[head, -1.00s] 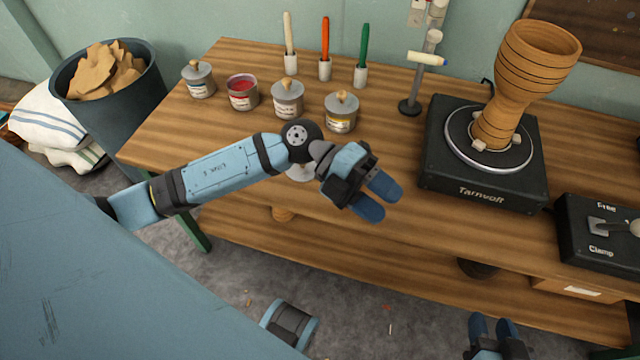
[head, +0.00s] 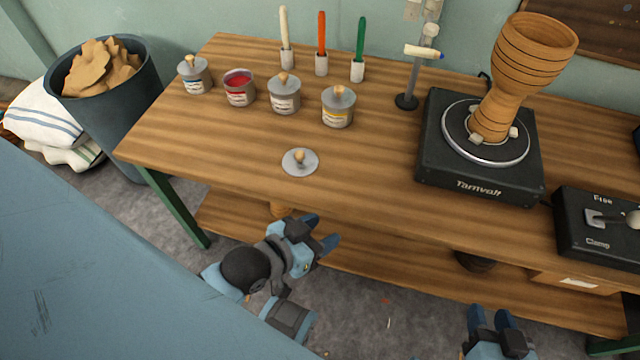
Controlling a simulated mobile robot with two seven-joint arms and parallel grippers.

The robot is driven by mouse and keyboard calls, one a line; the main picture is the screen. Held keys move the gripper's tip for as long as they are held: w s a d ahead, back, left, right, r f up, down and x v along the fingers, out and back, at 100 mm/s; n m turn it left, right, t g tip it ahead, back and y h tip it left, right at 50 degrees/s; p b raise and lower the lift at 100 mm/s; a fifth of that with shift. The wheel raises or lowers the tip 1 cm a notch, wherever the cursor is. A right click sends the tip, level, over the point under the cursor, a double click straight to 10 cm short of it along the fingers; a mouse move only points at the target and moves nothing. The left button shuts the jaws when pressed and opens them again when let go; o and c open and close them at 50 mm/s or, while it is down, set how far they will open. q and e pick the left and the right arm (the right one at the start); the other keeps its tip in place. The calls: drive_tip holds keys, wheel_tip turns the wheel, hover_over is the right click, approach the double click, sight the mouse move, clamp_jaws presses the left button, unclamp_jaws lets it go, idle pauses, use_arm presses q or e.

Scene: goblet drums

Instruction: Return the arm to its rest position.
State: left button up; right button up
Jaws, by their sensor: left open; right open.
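My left gripper (head: 322,232) is open and empty. It is low in front of the table's front edge, apart from the tabletop, with its blue fingers pointing right and up. My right gripper (head: 495,320) is at the bottom edge of the head view, open and empty, with only its fingers and part of its body showing. A grey lid with a wooden knob (head: 300,162) lies on the table near its front edge, above my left gripper in the picture.
A scrap bin (head: 115,110) stands left. Grey floor lies in front.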

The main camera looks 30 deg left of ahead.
use_arm(q)
drive_tip(key=s+a+r+p, duration=0.1)
drive_tip(key=r+p, duration=0.7)
drive_tip(key=p, duration=0.7)
drive_tip(key=s+a+r+g+y+p, duration=0.1)
drive_tip(key=a+r+p, duration=0.1)
drive_tip(key=r+p, duration=0.6)
drive_tip(key=p, duration=0.7)
drive_tip(key=shift+r+g+y+p, duration=0.3)
drive_tip(key=shift+r+p, duration=0.05)
use_arm(e)
drive_tip(key=s+d+r, duration=0.1)
drive_tip(key=r, duration=0.7)
drive_tip(key=s+d+r+g+h, duration=0.1)
drive_tip(key=d+r, duration=0.1)
drive_tip(key=r, duration=0.6)
drive_tip(key=shift+s+d+r+g+h, duration=0.15)
drive_tip(key=shift+s+r+g+h, duration=0.1)
drive_tip(key=shift+g+h, duration=0.05)
